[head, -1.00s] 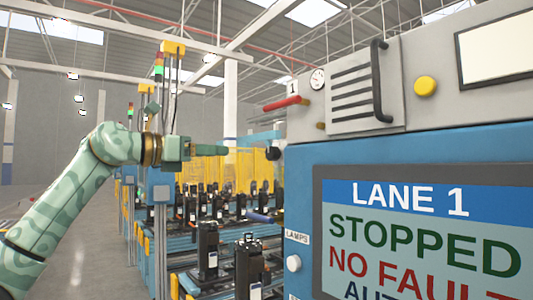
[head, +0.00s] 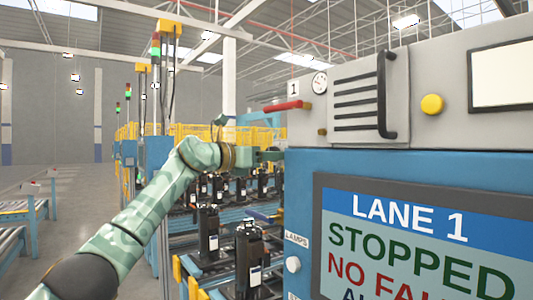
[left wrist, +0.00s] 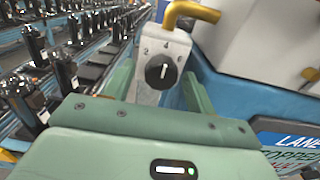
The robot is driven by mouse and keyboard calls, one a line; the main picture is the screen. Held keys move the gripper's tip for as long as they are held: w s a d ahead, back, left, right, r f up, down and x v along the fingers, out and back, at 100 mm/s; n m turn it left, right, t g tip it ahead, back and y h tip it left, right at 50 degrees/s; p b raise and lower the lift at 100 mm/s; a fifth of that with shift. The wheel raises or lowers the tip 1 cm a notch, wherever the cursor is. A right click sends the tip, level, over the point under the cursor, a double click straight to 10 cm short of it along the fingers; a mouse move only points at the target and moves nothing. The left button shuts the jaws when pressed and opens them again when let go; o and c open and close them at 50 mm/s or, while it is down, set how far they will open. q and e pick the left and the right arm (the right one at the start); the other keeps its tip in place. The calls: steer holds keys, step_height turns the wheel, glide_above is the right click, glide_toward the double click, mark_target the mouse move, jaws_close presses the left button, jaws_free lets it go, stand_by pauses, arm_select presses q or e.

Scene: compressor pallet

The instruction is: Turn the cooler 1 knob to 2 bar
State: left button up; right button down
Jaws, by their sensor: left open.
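The black round knob (left wrist: 160,71) sits on a grey plate (left wrist: 152,97) in the left wrist view. Its white pointer line stands nearly upright in that picture. In the head view my left gripper (head: 272,156) is at the left edge of the blue cabinet, and the knob cannot be made out there. My right gripper is not in view.
A brass-yellow bent pipe (left wrist: 190,14) rises just above the knob. The cabinet (head: 300,190) with its screen (head: 420,240) fills the right. A round gauge (head: 319,83) and a red handle (head: 287,105) are above my gripper. Black compressors (head: 248,255) stand in rows below.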

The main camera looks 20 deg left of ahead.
arm_select(q)
steer(key=shift+s, duration=0.1)
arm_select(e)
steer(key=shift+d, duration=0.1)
arm_select(q)
steer(key=c, duration=1)
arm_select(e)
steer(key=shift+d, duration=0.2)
arm_select(q)
steer(key=shift+n, duration=0.3)
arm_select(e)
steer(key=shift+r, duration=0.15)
arm_select(q)
steer(key=n+p, duration=0.1)
steer(key=n, duration=1)
steer(key=shift+r+p, duration=0.15)
steer(key=shift+p, duration=0.2)
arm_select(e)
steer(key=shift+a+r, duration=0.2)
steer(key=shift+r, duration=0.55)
arm_select(q)
steer(key=shift+n, duration=0.3)
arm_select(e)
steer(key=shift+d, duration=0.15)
